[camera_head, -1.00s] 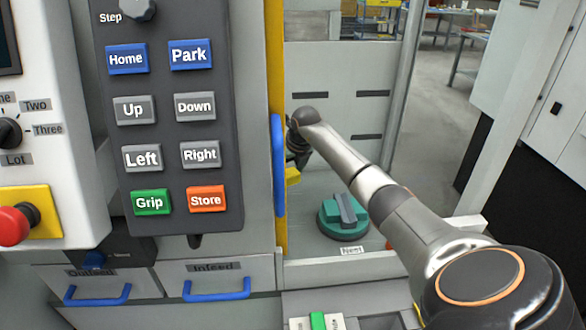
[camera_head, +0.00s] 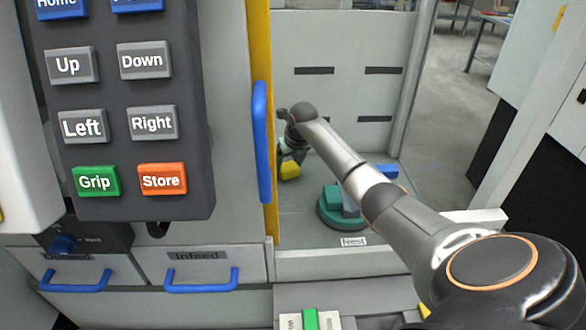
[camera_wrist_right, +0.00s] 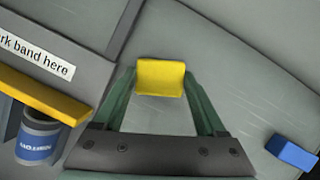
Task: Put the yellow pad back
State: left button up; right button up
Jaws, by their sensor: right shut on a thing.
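The yellow pad (camera_head: 290,171) shows in the head view at the end of my right arm, just right of the yellow door edge. My right gripper (camera_head: 284,157) is shut on it; the fingers are mostly hidden behind the wrist. In the right wrist view the pad (camera_wrist_right: 160,78) sits between the tips of the two green fingers (camera_wrist_right: 160,92), over the grey floor. Whether it touches the floor, I cannot tell. My left gripper is not in view.
A round teal fixture (camera_head: 335,218) stands on the floor behind the "Nest" label (camera_head: 353,241), partly hidden by my arm. A blue block (camera_head: 387,171) lies beyond my forearm. A blue-labelled can (camera_wrist_right: 38,142) stands beside a yellow bar (camera_wrist_right: 42,97). The control pendant (camera_head: 120,120) hangs at left.

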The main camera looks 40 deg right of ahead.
jog(key=shift+f, duration=0.45)
jog(key=shift+s+d+r, duration=0.1)
jog(key=shift+r, duration=0.05)
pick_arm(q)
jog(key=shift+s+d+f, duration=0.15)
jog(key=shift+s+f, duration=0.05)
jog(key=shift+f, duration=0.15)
pick_arm(e)
jog(key=o, duration=1.2)
jog(key=shift+o, duration=0.2)
